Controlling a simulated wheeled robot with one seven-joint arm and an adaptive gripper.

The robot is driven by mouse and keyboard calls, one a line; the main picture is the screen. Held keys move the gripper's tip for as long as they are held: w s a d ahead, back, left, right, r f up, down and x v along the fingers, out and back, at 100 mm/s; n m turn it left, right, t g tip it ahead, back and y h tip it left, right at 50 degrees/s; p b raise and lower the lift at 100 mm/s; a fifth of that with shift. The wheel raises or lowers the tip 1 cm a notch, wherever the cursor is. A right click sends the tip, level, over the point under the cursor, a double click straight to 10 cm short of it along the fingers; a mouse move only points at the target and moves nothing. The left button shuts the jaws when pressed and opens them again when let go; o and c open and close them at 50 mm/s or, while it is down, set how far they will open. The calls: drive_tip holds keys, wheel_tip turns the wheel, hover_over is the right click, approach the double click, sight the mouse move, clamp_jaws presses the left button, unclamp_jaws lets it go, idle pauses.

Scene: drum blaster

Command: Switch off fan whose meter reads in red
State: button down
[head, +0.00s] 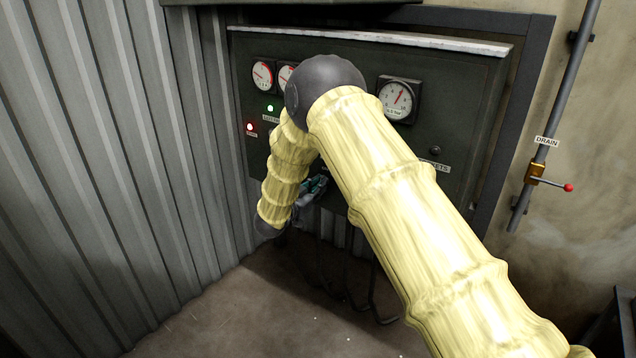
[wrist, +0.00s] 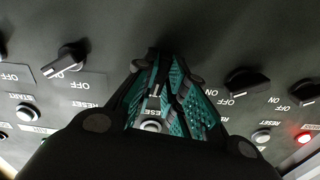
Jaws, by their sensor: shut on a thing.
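The dark green control panel (head: 460,110) carries round meters. Two meters, the far left one (head: 262,75) and the one beside it (head: 286,76), are small; a third (head: 397,99) is to the right of my elbow. I cannot tell which one reads in red. In the wrist view the panel has dark rotary switches with OFF and ON labels: one (wrist: 66,60) on the left, two (wrist: 246,82) (wrist: 308,92) on the right. My gripper (wrist: 160,62) is at the panel between them, its teal fingers shut on a switch knob mostly hidden by them. My gripper also shows in the head view (head: 314,186).
A red lamp (head: 249,127) and a green lamp (head: 270,108) are lit on the panel's left. Light push buttons (wrist: 26,112) line the panel, one between my fingers. A drain pipe with a red-tipped valve (head: 540,176) is at right. Corrugated wall stands left.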

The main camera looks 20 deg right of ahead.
drive_tip(key=shift+n+p, duration=0.3)
drive_tip(key=shift+n, duration=0.5)
drive_tip(key=shift+f, duration=0.1)
drive_tip(key=c, duration=1.5)
unclamp_jaws()
drive_tip(key=v, duration=1.2)
drive_tip(key=shift+s, duration=0.1)
